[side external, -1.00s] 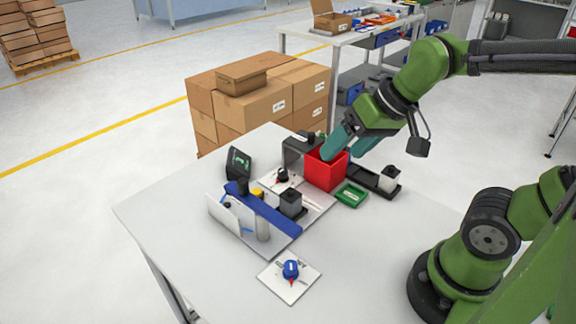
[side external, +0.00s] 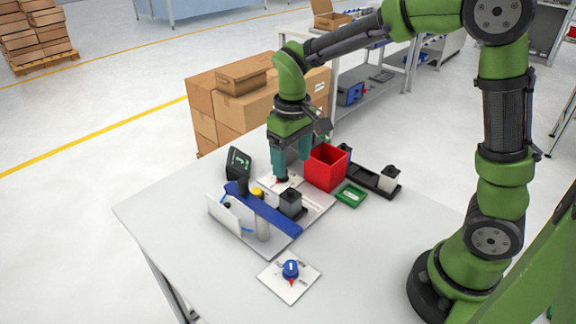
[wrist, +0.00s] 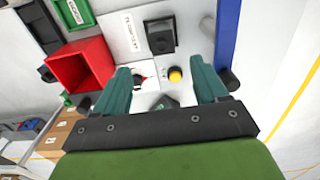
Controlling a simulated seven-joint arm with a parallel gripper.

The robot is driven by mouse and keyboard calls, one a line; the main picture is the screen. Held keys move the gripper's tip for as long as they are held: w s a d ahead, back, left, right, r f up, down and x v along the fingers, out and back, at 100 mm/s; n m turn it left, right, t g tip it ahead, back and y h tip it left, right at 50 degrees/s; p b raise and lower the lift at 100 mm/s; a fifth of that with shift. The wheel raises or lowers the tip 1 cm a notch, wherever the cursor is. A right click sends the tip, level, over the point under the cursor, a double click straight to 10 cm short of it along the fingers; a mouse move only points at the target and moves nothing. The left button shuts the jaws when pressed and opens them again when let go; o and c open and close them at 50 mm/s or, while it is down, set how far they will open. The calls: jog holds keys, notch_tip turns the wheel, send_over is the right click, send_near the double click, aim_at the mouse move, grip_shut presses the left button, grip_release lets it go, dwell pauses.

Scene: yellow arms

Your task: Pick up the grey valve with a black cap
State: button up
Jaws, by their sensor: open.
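My gripper (side external: 292,168) is open and points down over the white plate behind the blue bar, left of the red bin. In the wrist view my gripper (wrist: 160,76) has its fingers apart, with nothing held between them. A grey block with a black cap (side external: 291,200) stands on the board just in front of the gripper; a block in the wrist view (wrist: 160,36) appears to be the same one. A second, lighter grey block with a black cap (side external: 389,178) stands in the black tray at the right. I cannot tell which is the named valve.
The red bin (side external: 326,167) stands close right of the gripper. A blue knob (side external: 290,269) sits at the front. The front table is mostly clear.

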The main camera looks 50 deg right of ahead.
aim_at(291, 189)
notch_tip(291, 189, down, 11)
jog(key=shift+a+f, duration=0.1)
jog(key=shift+a, duration=0.05)
dwell(0.4)
jog(key=c, duration=1.1)
jog(key=shift+r, duration=0.2)
